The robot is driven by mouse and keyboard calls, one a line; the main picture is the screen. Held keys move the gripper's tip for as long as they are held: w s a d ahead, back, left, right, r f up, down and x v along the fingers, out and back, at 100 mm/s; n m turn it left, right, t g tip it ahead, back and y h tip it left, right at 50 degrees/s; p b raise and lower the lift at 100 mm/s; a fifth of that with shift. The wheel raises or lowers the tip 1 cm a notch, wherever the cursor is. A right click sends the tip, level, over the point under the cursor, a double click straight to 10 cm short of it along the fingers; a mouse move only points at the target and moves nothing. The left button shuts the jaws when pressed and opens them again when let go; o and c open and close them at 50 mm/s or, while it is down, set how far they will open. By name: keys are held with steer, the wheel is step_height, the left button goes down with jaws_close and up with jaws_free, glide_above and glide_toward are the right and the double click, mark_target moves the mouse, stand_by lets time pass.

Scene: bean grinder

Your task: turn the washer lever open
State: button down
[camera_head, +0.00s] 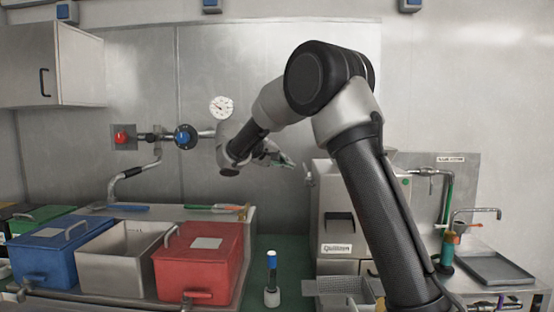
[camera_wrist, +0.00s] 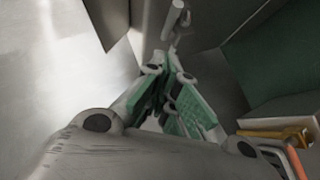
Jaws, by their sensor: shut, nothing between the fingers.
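My gripper (camera_head: 288,163) is shut and empty, with green pads, at the upper left of a steel machine (camera_head: 335,205). In the wrist view the closed fingers (camera_wrist: 172,75) point up the picture. A small grey lever-like handle (camera_wrist: 176,18) stands just beyond the fingertips, apart from them. In the head view a short grey handle (camera_head: 308,174) sits at the machine's upper left edge, close below and right of my gripper. I cannot tell for sure that this is the washer lever. My arm hides part of the machine.
Blue (camera_head: 60,250), steel (camera_head: 118,262) and red (camera_head: 200,265) bins stand at the left. A pipe with a blue valve (camera_head: 186,137) and gauge (camera_head: 221,107) is on the wall behind. A sink tap (camera_head: 470,212) and grey tray (camera_head: 495,268) are at the right.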

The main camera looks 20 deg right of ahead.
mark_target(309, 174)
steer(key=d+f, duration=0.2)
steer(key=d, duration=0.1)
steer(key=d+f, duration=0.1)
steer(key=shift+s+d, duration=0.25)
steer(key=shift+s, duration=0.15)
steer(key=shift+s+d+f, duration=0.3)
steer(key=shift+s+d, duration=0.2)
steer(key=shift+w, duration=0.1)
